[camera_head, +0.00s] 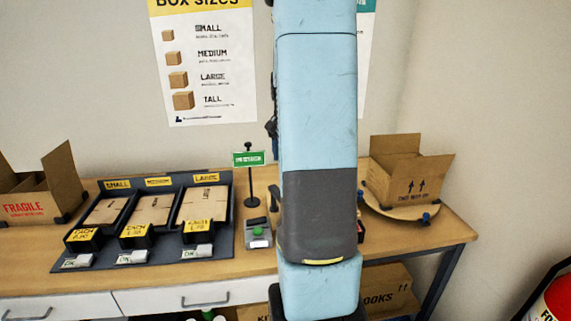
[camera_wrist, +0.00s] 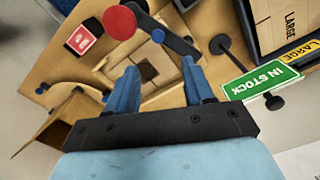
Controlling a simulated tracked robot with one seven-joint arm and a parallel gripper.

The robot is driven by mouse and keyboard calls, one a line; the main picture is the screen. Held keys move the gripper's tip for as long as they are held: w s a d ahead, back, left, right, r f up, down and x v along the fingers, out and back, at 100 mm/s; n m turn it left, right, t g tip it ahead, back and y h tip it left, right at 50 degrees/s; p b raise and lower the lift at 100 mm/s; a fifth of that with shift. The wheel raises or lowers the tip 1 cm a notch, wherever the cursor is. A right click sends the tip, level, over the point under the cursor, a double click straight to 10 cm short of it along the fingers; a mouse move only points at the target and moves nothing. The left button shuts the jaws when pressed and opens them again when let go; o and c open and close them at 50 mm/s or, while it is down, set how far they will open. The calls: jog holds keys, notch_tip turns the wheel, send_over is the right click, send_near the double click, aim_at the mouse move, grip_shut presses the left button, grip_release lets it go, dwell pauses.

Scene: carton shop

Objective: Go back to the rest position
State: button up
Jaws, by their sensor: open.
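My gripper (camera_wrist: 159,75) is open in the wrist view, with two blue fingers spread apart and nothing between them. In the head view my blue arm stands upright across the middle and hides part of the bench; my gripper is not clearly visible there.
An open carton (camera_head: 408,165) sits on a round board (camera_head: 385,207) at the right. A tray (camera_head: 228,250) of flat cartons is left of my arm, beside a green sign (camera_head: 248,159) and green-button device (camera_head: 259,237). A FRAGILE carton (camera_head: 62,178) stands far left.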

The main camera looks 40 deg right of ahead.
jog(key=shift+r, duration=0.2)
dwell(0.5)
jog(key=s+a+r+n+t, duration=0.1)
jog(key=s+a+r+n, duration=0.3)
jog(key=a, duration=0.5)
jog(key=s+a+r+n+t, duration=0.1)
jog(key=s+a+r+t, duration=0.15)
jog(key=a+r, duration=0.5)
jog(key=s+a+r+n+t, duration=0.1)
jog(key=s+a+n, duration=0.5)
jog(key=s+a, duration=0.6)
jog(key=shift+s+t, duration=0.35)
jog(key=shift+t, duration=0.2)
jog(key=shift+r, duration=0.1)
